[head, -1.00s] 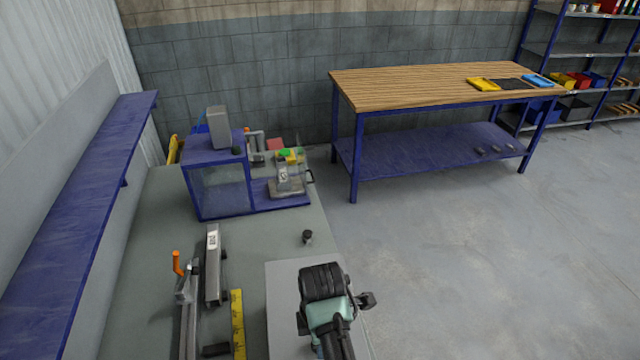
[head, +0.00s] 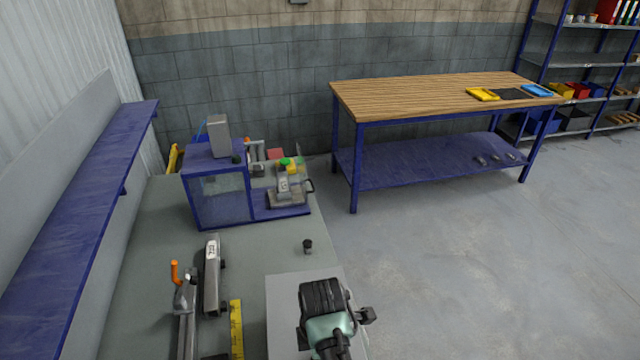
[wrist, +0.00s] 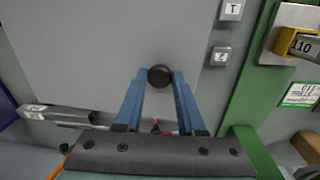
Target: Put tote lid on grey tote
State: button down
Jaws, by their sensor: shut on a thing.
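My gripper (wrist: 159,82) has blue fingers closed on the black knob (wrist: 159,76) of a flat grey plate, which looks like the tote lid (wrist: 75,55). In the head view the lid (head: 282,305) shows as a light grey rectangle at the front right of the bench, partly hidden by my arm. My fingertips are hidden in that view. I cannot tell whether the lid touches the bench. I cannot make out the grey tote in either view.
A blue-framed box (head: 215,195), a dark small cylinder (head: 307,246), grey metal bars (head: 211,280) and a yellow ruler (head: 236,330) are on the bench (head: 150,270). A wooden-topped table (head: 420,97) with coloured trays stands beyond open floor (head: 450,270). Shelves (head: 560,60) are far right.

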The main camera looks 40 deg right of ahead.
jog(key=shift+f, duration=0.35)
jog(key=shift+c, duration=2.2)
grip_release()
notch_tip(320, 180, up, 13)
jog(key=p, duration=0.2)
jog(key=shift+s+a, duration=0.25)
jog(key=shift+s, duration=0.15)
